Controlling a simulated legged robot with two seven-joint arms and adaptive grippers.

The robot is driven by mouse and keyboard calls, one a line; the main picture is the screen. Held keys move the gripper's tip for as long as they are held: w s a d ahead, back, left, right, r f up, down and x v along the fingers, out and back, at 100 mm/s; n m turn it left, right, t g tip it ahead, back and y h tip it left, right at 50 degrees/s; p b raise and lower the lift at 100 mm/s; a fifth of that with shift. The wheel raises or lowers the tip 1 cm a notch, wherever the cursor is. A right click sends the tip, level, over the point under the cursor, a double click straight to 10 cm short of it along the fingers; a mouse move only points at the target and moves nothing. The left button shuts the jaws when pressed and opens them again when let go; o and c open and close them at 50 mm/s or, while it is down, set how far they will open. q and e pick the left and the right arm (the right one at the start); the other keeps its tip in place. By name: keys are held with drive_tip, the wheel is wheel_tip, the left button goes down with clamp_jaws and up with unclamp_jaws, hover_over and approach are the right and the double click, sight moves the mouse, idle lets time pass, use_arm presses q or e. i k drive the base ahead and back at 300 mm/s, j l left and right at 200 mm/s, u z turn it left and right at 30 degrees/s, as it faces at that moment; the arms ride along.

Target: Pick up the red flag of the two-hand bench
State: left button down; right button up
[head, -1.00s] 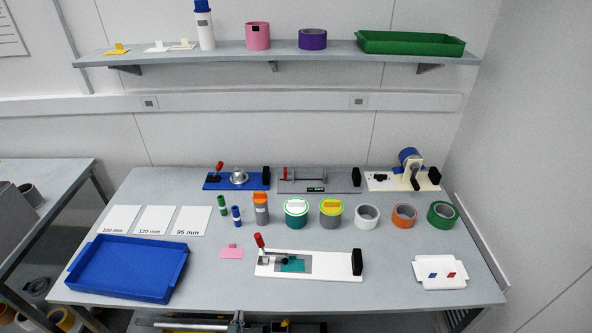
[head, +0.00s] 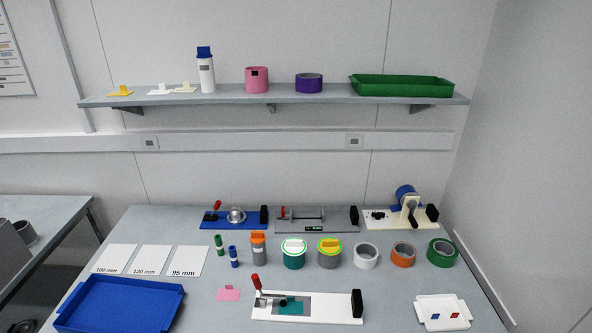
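A small white tray (head: 427,323) lies at the right front of the table. On it are a small red piece (head: 454,315) that looks like a flag and a small blue piece (head: 435,317) to its left. A white bench fixture (head: 338,309) with a red handle (head: 256,283), a black end block (head: 357,306) and a teal patch (head: 291,307) lies at the front middle. Neither of my grippers shows in the head view.
Blue tray (head: 120,301) stands front left, with a pink tagged plate (head: 228,294) between it and the fixture. Several tape rolls and cans stand mid-table, including a green roll (head: 441,252). Fixtures line the back, including a blue one (head: 217,220). Table between white fixture and small tray is clear.

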sight(450, 311)
drive_tip(key=z, duration=1.4)
drive_tip(key=j+u, duration=0.15)
drive_tip(key=u, duration=1.25)
drive_tip(key=z, duration=1.5)
drive_tip(key=i, duration=0.1)
